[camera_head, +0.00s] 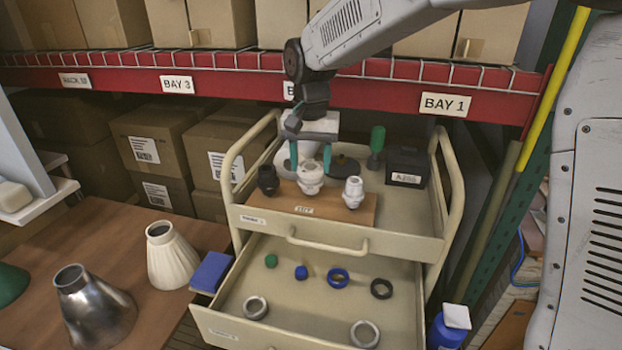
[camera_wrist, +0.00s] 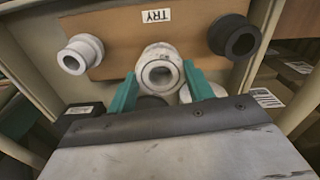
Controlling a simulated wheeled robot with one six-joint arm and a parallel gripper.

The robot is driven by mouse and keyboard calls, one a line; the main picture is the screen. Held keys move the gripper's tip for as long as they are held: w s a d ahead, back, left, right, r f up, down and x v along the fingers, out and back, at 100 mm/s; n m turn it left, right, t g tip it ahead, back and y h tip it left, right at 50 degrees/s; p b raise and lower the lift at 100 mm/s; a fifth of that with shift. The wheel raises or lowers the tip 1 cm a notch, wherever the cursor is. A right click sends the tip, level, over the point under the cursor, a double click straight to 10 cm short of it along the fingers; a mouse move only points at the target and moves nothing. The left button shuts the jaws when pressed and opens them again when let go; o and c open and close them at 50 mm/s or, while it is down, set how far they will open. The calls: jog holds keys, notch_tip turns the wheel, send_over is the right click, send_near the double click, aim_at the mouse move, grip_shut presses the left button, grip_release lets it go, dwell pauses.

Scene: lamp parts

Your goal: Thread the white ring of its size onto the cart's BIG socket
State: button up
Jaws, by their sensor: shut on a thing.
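The cart (camera_head: 340,240) carries a wooden block (camera_head: 345,208) labelled TRY with three sockets. The large white socket (camera_head: 310,186) stands in the middle, a smaller white socket (camera_head: 353,192) on the right and a black socket (camera_head: 268,180) on the left. My gripper (camera_head: 310,160) points down at the middle socket. Its teal fingers are shut on a white ring (camera_wrist: 160,73), also visible in the wrist view between the fingertips (camera_wrist: 161,80). The ring lines up with the middle socket; I cannot tell whether it is around the socket or just above it.
The open drawer (camera_head: 310,300) holds two pale rings (camera_head: 255,307) (camera_head: 365,334), a blue ring (camera_head: 338,276), a black ring (camera_head: 381,288) and small green and blue pieces. A black box (camera_head: 407,166) and a green-handled item (camera_head: 377,142) stand behind the block. A shelf (camera_head: 240,72) is behind.

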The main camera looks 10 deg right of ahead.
jog(key=shift+f, duration=0.6)
dwell(1.0)
jog(key=o, duration=0.4)
jog(key=c, duration=0.5)
jog(key=shift+c, duration=0.2)
jog(key=shift+s+f, duration=0.1)
jog(key=shift+f, duration=0.05)
jog(key=m, duration=0.7)
jog(key=shift+f, duration=0.15)
